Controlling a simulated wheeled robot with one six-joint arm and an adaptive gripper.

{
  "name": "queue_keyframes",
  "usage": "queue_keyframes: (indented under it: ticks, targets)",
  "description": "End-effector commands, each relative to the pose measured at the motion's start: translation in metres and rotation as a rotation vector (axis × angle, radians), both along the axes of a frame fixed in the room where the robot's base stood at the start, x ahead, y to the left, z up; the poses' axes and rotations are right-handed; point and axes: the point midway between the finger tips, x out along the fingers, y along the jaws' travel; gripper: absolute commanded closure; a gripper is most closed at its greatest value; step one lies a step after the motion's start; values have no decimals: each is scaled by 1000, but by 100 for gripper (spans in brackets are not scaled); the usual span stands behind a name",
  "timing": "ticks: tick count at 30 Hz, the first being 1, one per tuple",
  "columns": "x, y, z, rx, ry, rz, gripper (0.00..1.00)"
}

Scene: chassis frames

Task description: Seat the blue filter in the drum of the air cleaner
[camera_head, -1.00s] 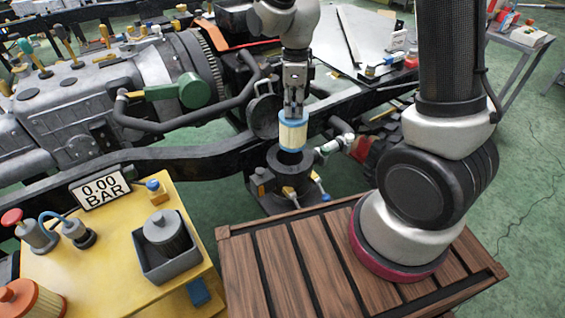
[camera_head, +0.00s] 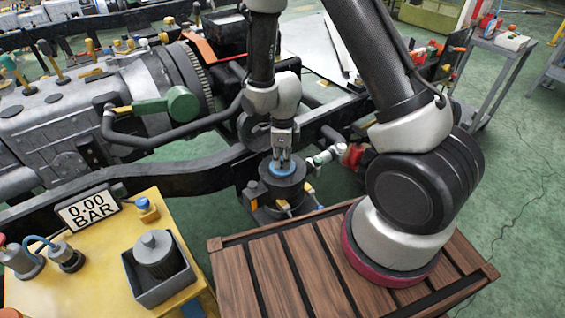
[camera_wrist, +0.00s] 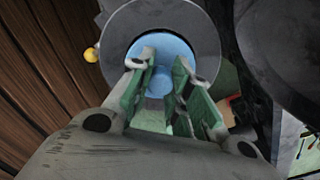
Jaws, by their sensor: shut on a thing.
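The blue filter (camera_head: 282,168) is down inside the dark drum of the air cleaner (camera_head: 284,193) in the head view. Only its blue top shows; its pale body is hidden by the drum wall. In the wrist view the blue top (camera_wrist: 172,52) lies within the drum's grey ring (camera_wrist: 205,25). My gripper (camera_head: 282,158) points down over the drum and is shut on the filter at its top. In the wrist view its green-padded fingers (camera_wrist: 160,82) reach onto the blue top. I cannot tell whether the filter touches the drum's bottom.
A slatted wooden deck (camera_head: 300,262) lies in front of the drum. A yellow bench (camera_head: 105,265) with a grey box (camera_head: 160,275) and a lidded canister (camera_head: 155,250) is at left. The dark chassis rail (camera_head: 170,175) runs beside the drum, with a hose (camera_head: 190,130) behind.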

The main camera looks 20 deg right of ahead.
Motion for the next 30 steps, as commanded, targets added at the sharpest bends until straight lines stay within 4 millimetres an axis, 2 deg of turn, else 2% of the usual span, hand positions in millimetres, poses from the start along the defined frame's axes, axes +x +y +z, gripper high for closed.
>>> queue_keyframes:
  ticks: [4, 15, 16, 19, 30]
  targets:
    - [0, 0, -16, 0, 0, 0, 100]
    - [0, 0, -20, 0, 0, 0, 100]
    - [0, 0, -19, 0, 0, 0, 75]
    - [0, 0, -19, 0, 0, 0, 59]
    - [1, 0, -14, 1, -3, 0, 59]
